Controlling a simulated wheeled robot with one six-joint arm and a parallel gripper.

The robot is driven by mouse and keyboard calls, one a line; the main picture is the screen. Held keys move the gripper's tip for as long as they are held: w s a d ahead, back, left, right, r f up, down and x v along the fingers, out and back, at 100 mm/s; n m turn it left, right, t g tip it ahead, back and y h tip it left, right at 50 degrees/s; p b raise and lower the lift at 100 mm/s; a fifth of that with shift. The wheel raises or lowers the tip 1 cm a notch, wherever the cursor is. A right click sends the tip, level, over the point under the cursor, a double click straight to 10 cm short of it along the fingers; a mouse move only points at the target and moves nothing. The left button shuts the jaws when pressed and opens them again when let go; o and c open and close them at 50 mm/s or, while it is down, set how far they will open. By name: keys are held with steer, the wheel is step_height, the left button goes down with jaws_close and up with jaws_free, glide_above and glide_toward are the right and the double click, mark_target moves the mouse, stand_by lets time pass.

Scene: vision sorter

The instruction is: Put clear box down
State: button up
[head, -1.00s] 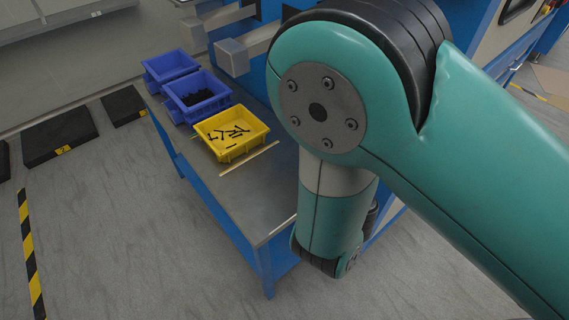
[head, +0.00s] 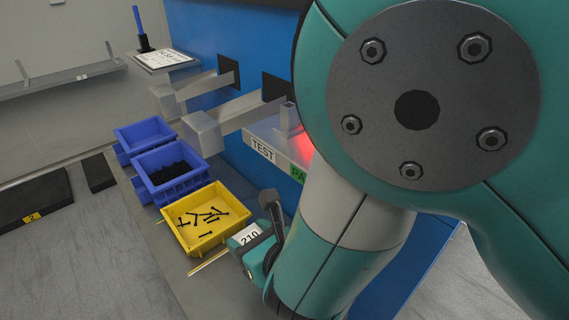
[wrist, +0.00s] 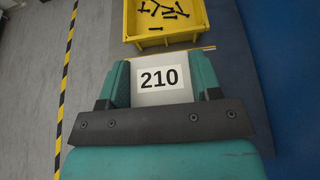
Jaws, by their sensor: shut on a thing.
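The clear box (wrist: 165,98) carries a white label reading 210. It sits between the two fingers of my gripper (wrist: 160,77), which is shut on its sides. In the head view the label end of the box (head: 250,236) shows just right of the yellow bin (head: 207,218), and my arm hides most of the rest. The box is over the grey bench (wrist: 245,88), on the near side of the yellow bin in the wrist view. I cannot tell whether its underside touches the bench.
The yellow bin holds several black screws. Two blue bins (head: 145,133) (head: 171,170) stand behind it. Metal arms (head: 204,133) stick out from the blue wall over the bench. A box marked TEST (head: 263,150) glows red beside my arm.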

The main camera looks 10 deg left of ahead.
step_height(320, 180, down, 12)
steer(key=b, duration=0.5)
steer(key=shift+r, duration=0.2)
steer(key=shift+f, duration=0.2)
steer(key=o, duration=1)
steer(key=shift+r, duration=0.1)
